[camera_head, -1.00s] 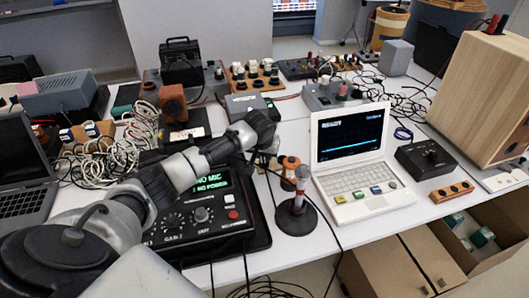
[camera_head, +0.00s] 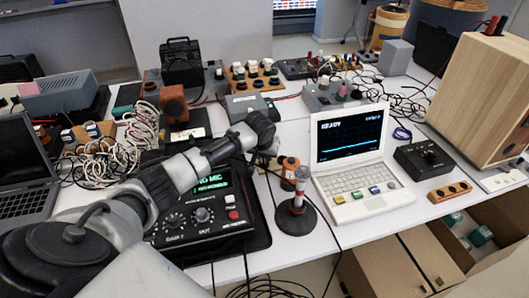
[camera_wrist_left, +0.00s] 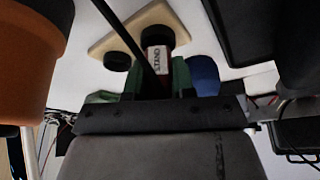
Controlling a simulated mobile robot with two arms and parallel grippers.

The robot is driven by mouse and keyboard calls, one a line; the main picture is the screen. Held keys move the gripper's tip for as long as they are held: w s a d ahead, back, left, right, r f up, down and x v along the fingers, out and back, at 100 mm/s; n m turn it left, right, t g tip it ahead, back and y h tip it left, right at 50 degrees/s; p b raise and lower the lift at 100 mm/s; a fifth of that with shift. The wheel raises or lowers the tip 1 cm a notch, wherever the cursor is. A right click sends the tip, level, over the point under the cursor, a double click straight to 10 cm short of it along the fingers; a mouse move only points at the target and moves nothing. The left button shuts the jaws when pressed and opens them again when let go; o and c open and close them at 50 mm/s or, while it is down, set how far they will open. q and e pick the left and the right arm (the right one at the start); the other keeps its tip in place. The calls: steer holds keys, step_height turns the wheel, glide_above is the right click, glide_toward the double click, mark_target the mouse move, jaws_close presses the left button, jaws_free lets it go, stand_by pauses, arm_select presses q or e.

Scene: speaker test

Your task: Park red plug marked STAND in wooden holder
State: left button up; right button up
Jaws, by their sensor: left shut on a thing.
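The red plug with a white label reading STAND (camera_wrist_left: 157,60) stands between the green fingers of my left gripper (camera_wrist_left: 156,82) in the left wrist view. The gripper is shut on it. A pale wooden holder (camera_wrist_left: 108,38) lies right at the plug, with a dark round piece (camera_wrist_left: 117,61) on it. I cannot tell whether the plug is seated in the holder. In the head view my left gripper (camera_head: 266,158) is mostly hidden behind its own wrist, and the plug cannot be made out. My right gripper is not in view.
A black mixer (camera_head: 200,213) with a lit display lies beside my left arm. An orange spool (camera_head: 289,168) and a red-and-white post on a black base (camera_head: 298,215) stand near the gripper. A white laptop (camera_head: 350,160) is to the right. Cables hang over the front edge.

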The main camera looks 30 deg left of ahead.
arm_select(q)
steer(key=shift+f, duration=0.25)
stand_by(0.5)
steer(key=o, duration=1)
steer(key=p+v, duration=0.1)
steer(key=v, duration=0.9)
steer(key=shift+s+r, duration=0.15)
steer(key=shift+r, duration=0.25)
